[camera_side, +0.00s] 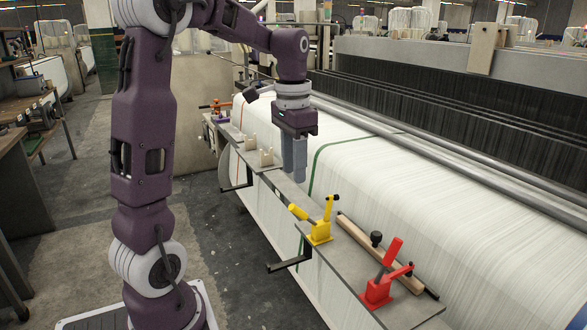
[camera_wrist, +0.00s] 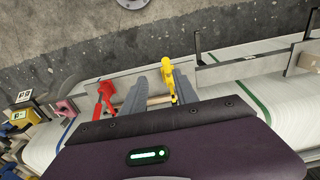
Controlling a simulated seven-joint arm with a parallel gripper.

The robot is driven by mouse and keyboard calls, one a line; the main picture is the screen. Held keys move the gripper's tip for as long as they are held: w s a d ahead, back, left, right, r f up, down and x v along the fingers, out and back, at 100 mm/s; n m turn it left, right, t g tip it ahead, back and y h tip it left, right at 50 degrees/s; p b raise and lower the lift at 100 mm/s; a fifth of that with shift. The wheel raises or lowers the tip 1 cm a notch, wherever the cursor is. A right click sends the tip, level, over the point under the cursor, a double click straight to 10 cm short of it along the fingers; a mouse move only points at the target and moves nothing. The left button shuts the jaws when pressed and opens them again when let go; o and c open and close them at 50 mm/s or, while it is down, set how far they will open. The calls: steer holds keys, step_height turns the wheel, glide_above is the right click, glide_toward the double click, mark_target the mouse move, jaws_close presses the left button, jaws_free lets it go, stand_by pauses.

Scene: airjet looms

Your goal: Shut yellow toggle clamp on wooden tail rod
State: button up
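The yellow toggle clamp (camera_side: 320,232) stands on the grey metal ledge in the side view. Its handle lies out to the left, and its black-tipped arm points up, clear of the rod. The wooden tail rod (camera_side: 362,243) lies on the ledge to the clamp's right. My gripper (camera_side: 293,180) hangs above and behind the yellow clamp, pointing down, touching nothing. In the wrist view my gripper (camera_wrist: 161,76) has its fingers apart and empty. The yellow clamp (camera_wrist: 168,70) appears beyond the fingertips, and part of the wooden rod (camera_wrist: 158,100) shows between the fingers.
A red toggle clamp (camera_side: 378,289) with raised handle stands near the rod's front end. White warp sheet (camera_side: 400,180) lies right of the ledge (camera_side: 345,262).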

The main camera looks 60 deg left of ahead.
mark_target(304, 216)
steer(key=shift+w+a+f, duration=0.25)
steer(key=shift+a+f, duration=0.15)
steer(key=shift+a, duration=0.3)
steer(key=shift+a+f, duration=0.1)
steer(key=shift+f, duration=4.3)
steer(key=shift+c, duration=0.3)
jaws_close()
